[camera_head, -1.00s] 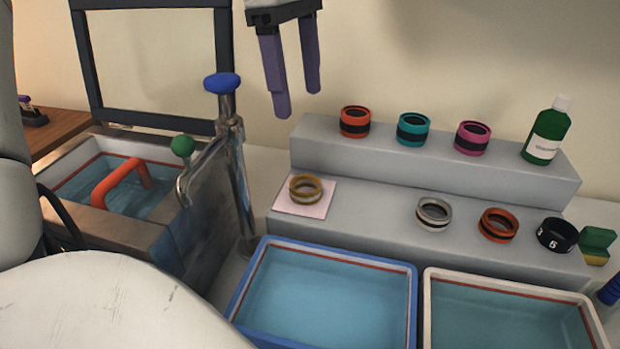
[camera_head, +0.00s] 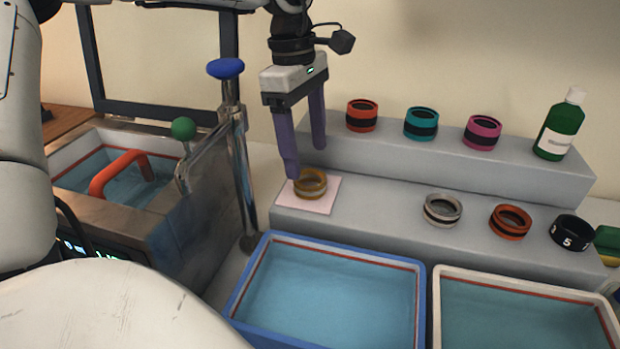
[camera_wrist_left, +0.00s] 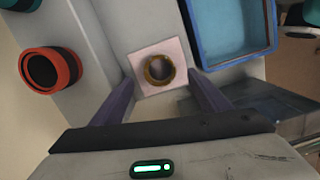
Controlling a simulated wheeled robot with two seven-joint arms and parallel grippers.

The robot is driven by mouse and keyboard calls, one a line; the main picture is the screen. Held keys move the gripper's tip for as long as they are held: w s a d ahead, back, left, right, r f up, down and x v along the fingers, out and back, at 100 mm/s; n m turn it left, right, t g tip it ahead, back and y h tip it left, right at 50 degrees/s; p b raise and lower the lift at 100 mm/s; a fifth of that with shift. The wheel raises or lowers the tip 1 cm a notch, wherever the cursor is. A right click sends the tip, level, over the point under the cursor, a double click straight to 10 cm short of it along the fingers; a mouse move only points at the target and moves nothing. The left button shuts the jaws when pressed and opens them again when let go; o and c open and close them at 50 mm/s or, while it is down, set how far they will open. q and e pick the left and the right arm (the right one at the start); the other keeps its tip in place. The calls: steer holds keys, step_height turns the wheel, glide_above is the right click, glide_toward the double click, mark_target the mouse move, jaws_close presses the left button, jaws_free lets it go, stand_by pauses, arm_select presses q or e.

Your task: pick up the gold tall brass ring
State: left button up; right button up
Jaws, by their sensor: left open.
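The gold brass ring (camera_head: 310,182) stands on a pale pink square pad (camera_head: 316,203) at the left end of the lower grey step. My left gripper (camera_head: 306,162) is open, its two purple fingers pointing down just above and behind the ring. One fingertip overlaps the ring's left rim in the head view; I cannot tell whether it touches. In the left wrist view the ring (camera_wrist_left: 159,70) lies ahead, between the lines of the two spread fingers (camera_wrist_left: 165,88), with nothing held. My right gripper is not in view.
Silver (camera_head: 442,210), orange (camera_head: 510,222) and black (camera_head: 571,233) rings stand farther right on the lower step. Red (camera_head: 361,116), teal (camera_head: 421,124) and pink (camera_head: 482,132) rings and a green bottle (camera_head: 560,128) stand on the upper step. A blue-rimmed tray (camera_head: 421,290) lies in front; a metal post (camera_head: 240,170) rises at left.

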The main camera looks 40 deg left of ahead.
mark_target(309, 169)
arm_select(q)
steer(key=f, duration=0.4)
steer(key=shift+w+d+f, duration=0.15)
steer(key=shift+d+f, duration=0.1)
steer(key=shift+f, duration=0.1)
steer(key=shift+c, duration=0.4)
steer(key=c, duration=1.1)
steer(key=shift+r, duration=0.1)
